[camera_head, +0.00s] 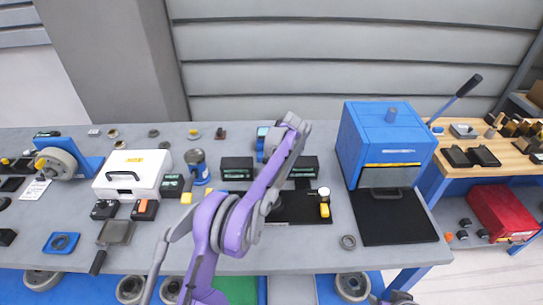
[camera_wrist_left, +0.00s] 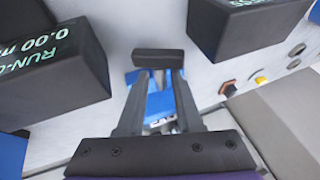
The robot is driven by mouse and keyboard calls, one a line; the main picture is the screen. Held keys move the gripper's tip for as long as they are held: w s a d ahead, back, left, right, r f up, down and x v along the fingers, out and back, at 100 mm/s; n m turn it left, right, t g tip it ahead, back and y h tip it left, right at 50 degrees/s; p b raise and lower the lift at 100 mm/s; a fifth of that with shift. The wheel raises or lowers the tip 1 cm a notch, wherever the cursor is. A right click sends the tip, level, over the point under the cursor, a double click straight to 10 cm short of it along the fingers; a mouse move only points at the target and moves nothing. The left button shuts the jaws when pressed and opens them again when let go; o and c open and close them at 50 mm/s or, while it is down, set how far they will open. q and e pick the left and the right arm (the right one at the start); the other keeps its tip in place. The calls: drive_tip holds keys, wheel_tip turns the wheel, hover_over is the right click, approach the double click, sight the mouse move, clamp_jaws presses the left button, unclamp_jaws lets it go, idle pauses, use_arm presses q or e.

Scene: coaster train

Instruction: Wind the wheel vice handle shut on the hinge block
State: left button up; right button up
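A blue device (camera_head: 263,133) stands at the back middle, partly behind my left arm. Blue parts with a white label show in the left wrist view (camera_wrist_left: 160,103), under a short black bar (camera_wrist_left: 158,58). I cannot tell whether this is the vice. At the far left a blue stand carries a grey wheel (camera_head: 58,163). I cannot pick out the hinge block for sure. My left gripper (camera_wrist_left: 160,76) has its fingers apart, with blue showing between them, and reaches toward the blue device. Its tips overlap the bar in view; contact is unclear. My right gripper is out of view.
Black display boxes (camera_head: 237,168) (camera_head: 304,165) flank my left arm. A white case (camera_head: 133,172) and a blue-grey canister (camera_head: 197,165) stand to the left. A large blue machine (camera_head: 385,140) with a lever stands right. Some table at the front is clear.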

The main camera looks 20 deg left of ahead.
use_arm(q)
drive_tip(key=v, duration=1.1)
